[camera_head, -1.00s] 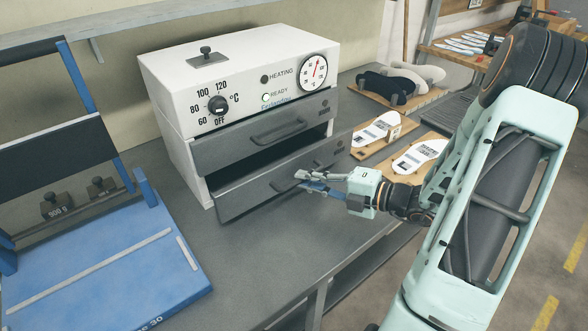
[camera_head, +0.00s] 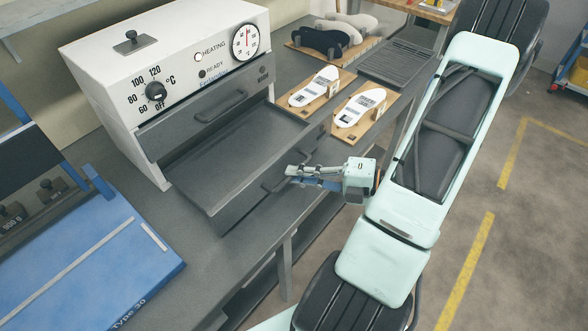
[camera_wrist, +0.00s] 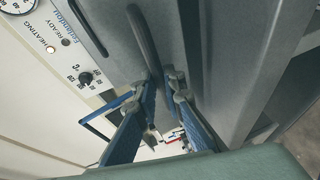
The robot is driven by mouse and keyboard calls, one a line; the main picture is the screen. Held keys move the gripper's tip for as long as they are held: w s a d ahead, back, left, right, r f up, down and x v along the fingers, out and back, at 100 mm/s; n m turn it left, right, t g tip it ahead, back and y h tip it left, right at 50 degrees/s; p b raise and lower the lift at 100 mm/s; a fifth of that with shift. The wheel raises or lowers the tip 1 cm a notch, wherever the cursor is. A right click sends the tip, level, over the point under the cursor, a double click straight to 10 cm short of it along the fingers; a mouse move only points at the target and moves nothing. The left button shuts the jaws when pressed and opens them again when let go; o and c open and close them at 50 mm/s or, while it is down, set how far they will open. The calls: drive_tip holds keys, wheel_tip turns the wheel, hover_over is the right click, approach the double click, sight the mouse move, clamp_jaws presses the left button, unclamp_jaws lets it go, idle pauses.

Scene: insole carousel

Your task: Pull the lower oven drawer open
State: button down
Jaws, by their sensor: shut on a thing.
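The white oven (camera_head: 90,75) stands on the bench with a closed grey upper drawer (camera_head: 200,115). The lower oven drawer (camera_head: 235,150) is slid well out below it, and its flat inside shows. Its front (camera_head: 245,200) carries a dark bar handle (camera_head: 272,180). My gripper (camera_head: 288,174) is at this handle, reaching in from the right, with its fingers shut on it. In the wrist view the handle (camera_wrist: 145,40) runs down to between the blue-padded fingers (camera_wrist: 165,80). The fingers hide part of the handle.
Boards with white insoles (camera_head: 314,88) (camera_head: 361,108) lie to the right of the oven. Dark and pale forms (camera_head: 320,42) and a ribbed grey tray (camera_head: 397,70) are behind. A blue press base (camera_head: 80,265) stands left. The front bench edge passes under my gripper.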

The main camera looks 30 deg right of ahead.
drive_tip(key=c, duration=2)
unclamp_jaws()
drive_tip(key=v, duration=1.2)
drive_tip(key=shift+w, duration=0.1)
